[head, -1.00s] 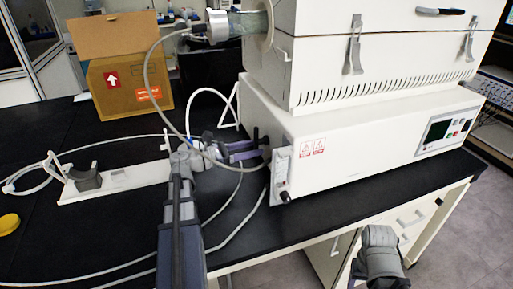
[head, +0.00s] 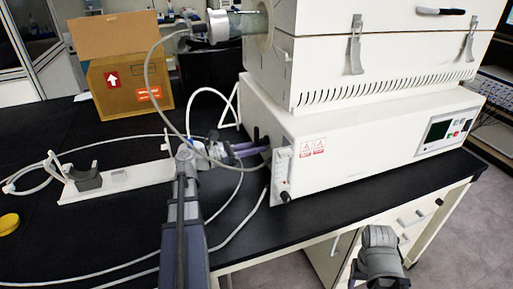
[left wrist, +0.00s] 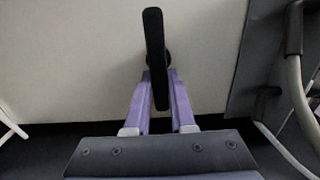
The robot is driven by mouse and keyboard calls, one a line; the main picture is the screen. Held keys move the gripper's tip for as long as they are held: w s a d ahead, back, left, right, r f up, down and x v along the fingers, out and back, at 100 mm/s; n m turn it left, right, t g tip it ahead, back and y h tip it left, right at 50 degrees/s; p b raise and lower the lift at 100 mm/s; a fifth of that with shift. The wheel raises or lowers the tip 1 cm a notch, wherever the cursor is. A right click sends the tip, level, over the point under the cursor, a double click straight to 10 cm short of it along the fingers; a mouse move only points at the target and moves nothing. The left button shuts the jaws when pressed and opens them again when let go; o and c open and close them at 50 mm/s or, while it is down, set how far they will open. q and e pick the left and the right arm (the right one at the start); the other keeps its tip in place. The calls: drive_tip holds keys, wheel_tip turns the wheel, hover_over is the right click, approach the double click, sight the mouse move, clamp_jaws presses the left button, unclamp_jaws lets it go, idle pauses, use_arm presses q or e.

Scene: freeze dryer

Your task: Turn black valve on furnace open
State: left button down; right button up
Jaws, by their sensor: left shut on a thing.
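The black valve (left wrist: 154,40) is a long bar handle on the furnace's left side. In the left wrist view it runs nearly up and down, leaning slightly. My left gripper (left wrist: 159,85) has its purple fingers on both sides of the handle's lower part and is shut on it. In the head view, my left gripper (head: 264,149) reaches from the left to the side of the white furnace (head: 370,140); the handle is mostly hidden there. My right arm shows at lower right, but its gripper jaws do not show.
A glass tube with a metal end fitting (head: 218,26) sticks out from the upper furnace. A grey hose (head: 148,80) loops down near my left wrist. A white stand (head: 125,178) lies on the black bench (head: 60,235). A cardboard box (head: 125,85) stands behind.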

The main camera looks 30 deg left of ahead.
use_arm(q)
drive_tip(key=shift+m, duration=0.4)
drive_tip(key=shift+w+a+r+m+p, duration=0.2)
drive_tip(key=shift+a+r+m+p, duration=0.1)
drive_tip(key=shift+m, duration=2.55)
drive_tip(key=shift+w+a+r+m+p, duration=0.15)
drive_tip(key=shift+w+r+m+p, duration=0.15)
drive_tip(key=shift+m, duration=2.5)
drive_tip(key=shift+w+a+r+m+p, duration=0.15)
drive_tip(key=shift+a+r+m+p, duration=0.15)
drive_tip(key=shift+m, duration=2.85)
drive_tip(key=c, duration=0.8)
unclamp_jaws()
drive_tip(key=shift+o, duration=0.2)
